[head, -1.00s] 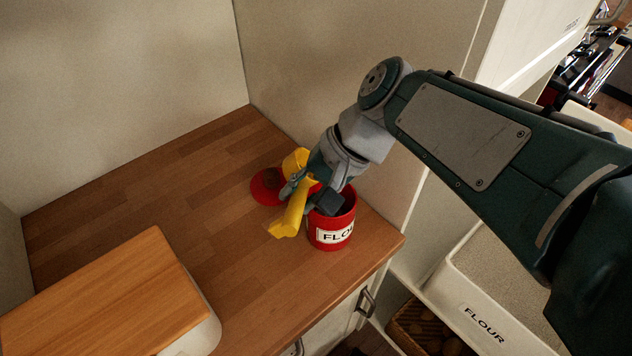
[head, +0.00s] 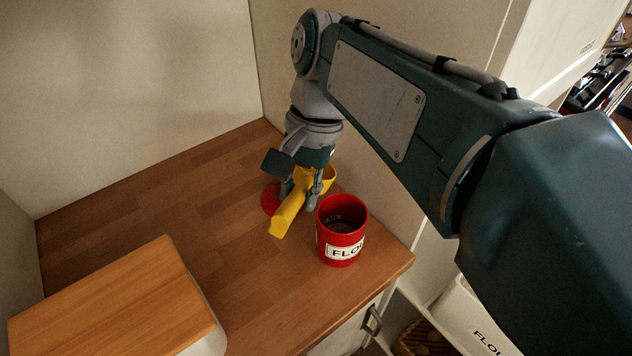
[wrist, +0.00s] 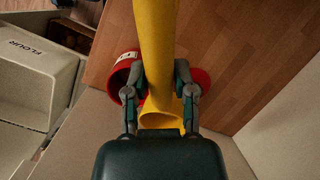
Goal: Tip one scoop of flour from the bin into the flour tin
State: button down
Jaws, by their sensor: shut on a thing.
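My gripper (head: 304,188) is shut on the yellow scoop (head: 287,213), beside the tin and just to its left in the head view. The scoop slants, one end pointing down toward the counter; I cannot tell if it touches. In the wrist view the scoop (wrist: 155,40) runs between the fingers (wrist: 160,92), with a hollow end near the wrist. The red flour tin (head: 341,248) stands upright and open, with a greyish patch inside; it also shows in the wrist view (wrist: 121,73). The white flour bin (head: 470,322) is low at right, mostly hidden by my arm.
A red lid (head: 269,200) lies on the wooden counter (head: 130,215) behind the scoop. A box with a wooden top (head: 110,295) stands at front left. Walls close the counter at back and right. The counter's middle is clear.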

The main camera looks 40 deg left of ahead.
jog(key=shift+r, duration=0.45)
dwell(0.8)
